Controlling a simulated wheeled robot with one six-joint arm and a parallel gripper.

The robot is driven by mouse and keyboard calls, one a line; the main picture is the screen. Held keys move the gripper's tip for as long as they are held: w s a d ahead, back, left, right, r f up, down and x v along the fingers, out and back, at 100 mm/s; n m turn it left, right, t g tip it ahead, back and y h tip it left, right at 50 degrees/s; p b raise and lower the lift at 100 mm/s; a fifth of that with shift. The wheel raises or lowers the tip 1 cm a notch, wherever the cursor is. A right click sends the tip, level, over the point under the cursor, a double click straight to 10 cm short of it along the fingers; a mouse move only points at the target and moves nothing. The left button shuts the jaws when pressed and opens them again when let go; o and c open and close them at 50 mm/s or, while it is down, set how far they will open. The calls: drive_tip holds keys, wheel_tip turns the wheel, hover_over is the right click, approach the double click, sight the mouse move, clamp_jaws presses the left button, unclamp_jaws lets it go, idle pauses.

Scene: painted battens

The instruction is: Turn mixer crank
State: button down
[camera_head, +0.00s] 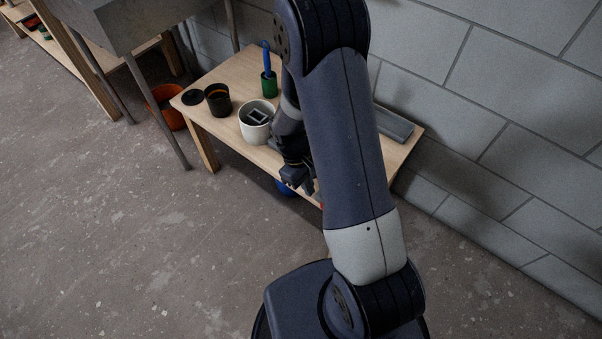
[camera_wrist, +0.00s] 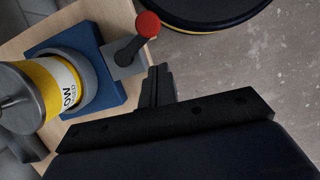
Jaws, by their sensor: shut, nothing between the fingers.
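The mixer shows in the wrist view, with a blue base (camera_wrist: 112,94), a grey ring (camera_wrist: 90,75) and a yellow paint can (camera_wrist: 52,84) lying in the ring. Its crank (camera_wrist: 130,50) is a dark arm on a grey block, ending in a red knob (camera_wrist: 147,24). My gripper (camera_wrist: 160,72) is shut and empty, beside the crank and below the red knob in the picture, apart from the knob. In the head view my gripper (camera_head: 303,186) is at the bench's front edge, and my arm hides most of the mixer.
The wooden bench (camera_head: 228,126) also holds a white pot (camera_head: 254,132), a black can (camera_head: 218,105), a black lid (camera_head: 193,97), a green cup (camera_head: 269,89) with a blue-handled tool, and a grey tray (camera_head: 393,126). A block wall (camera_head: 450,100) stands behind. The floor (camera_head: 130,240) in front is clear.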

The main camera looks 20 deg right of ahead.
drive_tip(key=shift+s+d, duration=0.75)
drive_tip(key=shift+s, duration=0.35)
drive_tip(key=shift+s+d+f+n, duration=0.15)
drive_tip(key=shift+s+n, duration=0.15)
drive_tip(key=shift+n, duration=0.4)
drive_tip(key=n, duration=0.1)
drive_tip(key=s+d+n+t+h, duration=0.1)
drive_tip(key=n, duration=0.1)
drive_tip(key=shift+s+b, duration=0.1)
drive_tip(key=shift+b, duration=0.2)
drive_tip(key=shift+s+d+n+t+h+b, duration=0.25)
drive_tip(key=shift+d+n, duration=0.2)
drive_tip(key=shift+n, duration=0.65)
drive_tip(key=shift+s+d+n+t+h+b, duration=0.15)
drive_tip(key=shift+d+n+t, duration=0.25)
drive_tip(key=shift+n, duration=0.7)
drive_tip(key=shift+d, duration=0.1)
